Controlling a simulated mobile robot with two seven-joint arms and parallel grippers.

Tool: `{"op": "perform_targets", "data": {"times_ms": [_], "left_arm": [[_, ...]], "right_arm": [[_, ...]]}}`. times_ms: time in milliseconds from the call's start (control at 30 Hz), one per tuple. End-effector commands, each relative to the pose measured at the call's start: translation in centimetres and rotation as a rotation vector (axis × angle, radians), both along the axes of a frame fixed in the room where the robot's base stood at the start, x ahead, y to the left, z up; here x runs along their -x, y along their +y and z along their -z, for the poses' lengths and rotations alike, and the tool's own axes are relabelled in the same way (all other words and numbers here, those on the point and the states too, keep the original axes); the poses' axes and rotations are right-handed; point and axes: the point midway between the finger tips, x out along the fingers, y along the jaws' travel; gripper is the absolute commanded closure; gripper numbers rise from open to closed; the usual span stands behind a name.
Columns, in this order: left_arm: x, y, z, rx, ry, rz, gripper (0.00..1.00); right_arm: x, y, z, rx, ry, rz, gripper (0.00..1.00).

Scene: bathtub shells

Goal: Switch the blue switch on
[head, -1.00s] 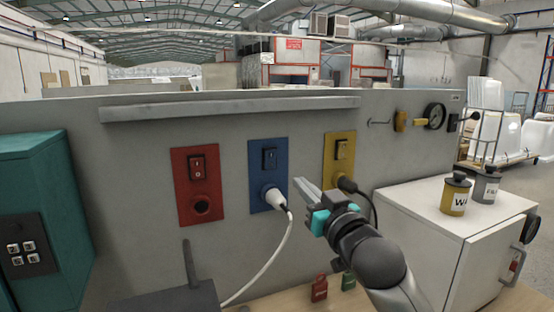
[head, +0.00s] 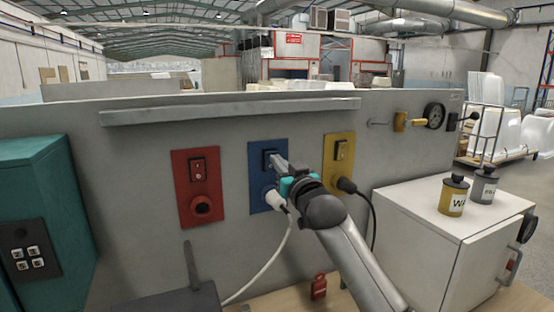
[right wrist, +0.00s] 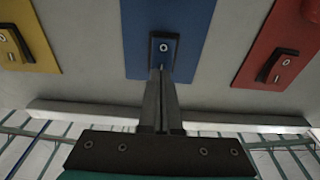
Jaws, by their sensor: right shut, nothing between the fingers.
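The blue switch is a dark rocker on a blue panel (head: 258,200) on the grey wall, between the red and yellow panels. In the head view the rocker (head: 269,157) is partly covered by my right gripper (head: 274,160). The right wrist view is upside down and shows the rocker (right wrist: 164,46) with a round mark on it. My right gripper (right wrist: 160,75) is shut and empty. Its fingertips overlap the rocker's upper end; I cannot tell whether they touch it. A white plug (head: 276,199) sits in the socket below the switch. My left gripper is not in view.
A red panel (head: 184,190) and a yellow panel (head: 331,170) flank the blue one, each with its own switch. A grey ledge (head: 230,108) runs above. A white cabinet (head: 420,225) stands right, a teal cabinet (head: 40,180) left. A white cable (head: 288,240) hangs below.

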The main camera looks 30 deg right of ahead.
Motion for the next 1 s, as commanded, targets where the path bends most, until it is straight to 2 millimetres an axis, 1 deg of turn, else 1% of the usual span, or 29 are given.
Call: {"op": "perform_targets", "data": {"times_ms": [33, 200, 567, 733, 1000], "left_arm": [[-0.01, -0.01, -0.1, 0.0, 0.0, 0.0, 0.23], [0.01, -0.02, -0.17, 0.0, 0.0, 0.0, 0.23], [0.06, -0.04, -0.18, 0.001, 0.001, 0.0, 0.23], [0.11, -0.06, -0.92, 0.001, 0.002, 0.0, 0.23], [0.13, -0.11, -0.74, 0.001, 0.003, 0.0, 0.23]], "right_arm": [[-0.35, 0.0, -0.09, 0.0, 0.001, 0.0, 1.0], [-0.87, -0.02, -0.1, 0.001, 0.001, 0.0, 1.0], [-0.92, -0.01, -0.11, 0.0, 0.0, 0.0, 1.0], [-1.31, -0.06, -0.54, 0.0, 0.002, 0.0, 1.0], [-1.27, -0.05, -0.35, 0.0, 0.001, 0.0, 1.0]]}}
